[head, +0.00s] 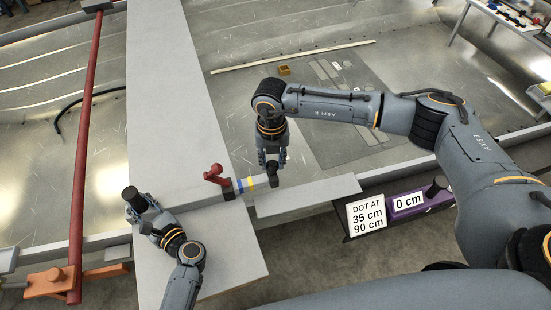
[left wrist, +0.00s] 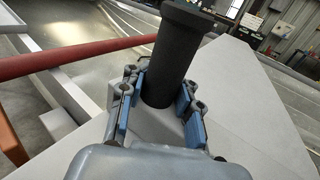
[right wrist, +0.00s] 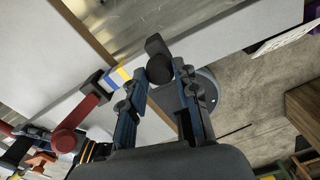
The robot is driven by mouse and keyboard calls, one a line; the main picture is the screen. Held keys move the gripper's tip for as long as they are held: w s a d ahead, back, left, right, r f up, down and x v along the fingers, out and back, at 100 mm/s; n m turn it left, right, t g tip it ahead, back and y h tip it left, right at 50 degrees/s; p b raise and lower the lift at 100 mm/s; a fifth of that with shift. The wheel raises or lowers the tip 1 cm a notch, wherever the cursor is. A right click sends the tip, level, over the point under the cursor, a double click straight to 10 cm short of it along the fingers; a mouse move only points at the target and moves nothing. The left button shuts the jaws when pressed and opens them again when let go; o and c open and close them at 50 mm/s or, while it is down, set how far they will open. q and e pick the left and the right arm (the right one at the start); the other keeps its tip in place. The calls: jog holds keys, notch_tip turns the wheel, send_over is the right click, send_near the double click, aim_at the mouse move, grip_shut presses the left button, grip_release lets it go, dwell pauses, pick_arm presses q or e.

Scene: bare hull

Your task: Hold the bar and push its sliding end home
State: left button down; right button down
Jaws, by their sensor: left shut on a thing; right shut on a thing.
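The grey bar (head: 187,199) lies across the pale board, with a black upright handle (head: 131,194) at its left end and a black knob (head: 273,170) at its right end. A red lever (head: 216,174) on a black collar stands near the middle, with blue and yellow bands (head: 246,183) just right of it. My left gripper (head: 140,207) is shut on the black handle, which stands between its fingers in the left wrist view (left wrist: 165,75). My right gripper (head: 271,158) is shut on the black knob, also between its fingertips in the right wrist view (right wrist: 159,66).
A red pole on an orange bracket (head: 60,277) runs along the left. A sign reading "DOT AT 35 cm 90 cm" (head: 367,214) and a purple block marked "0 cm" (head: 408,203) are to the right. A small brown block (head: 284,70) lies on the metal floor beyond.

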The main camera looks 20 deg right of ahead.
pick_arm(q)
jog(key=shift+d, duration=0.1)
pick_arm(e)
send_over(241, 183)
jog(key=shift+d, duration=0.4)
pick_arm(q)
jog(key=shift+d, duration=0.15)
pick_arm(e)
jog(key=shift+s+a, duration=0.1)
jog(key=shift+a, duration=0.4)
pick_arm(q)
jog(key=shift+w, duration=0.1)
pick_arm(e)
jog(key=c, duration=1)
grip_release()
jog(key=shift+r, duration=0.1)
jog(key=shift+d+r, duration=0.1)
jog(key=shift+r, duration=0.2)
pick_arm(q)
jog(key=shift+a, duration=0.25)
pick_arm(e)
notch_tip(241, 183, up, 11)
jog(key=shift+r, duration=0.15)
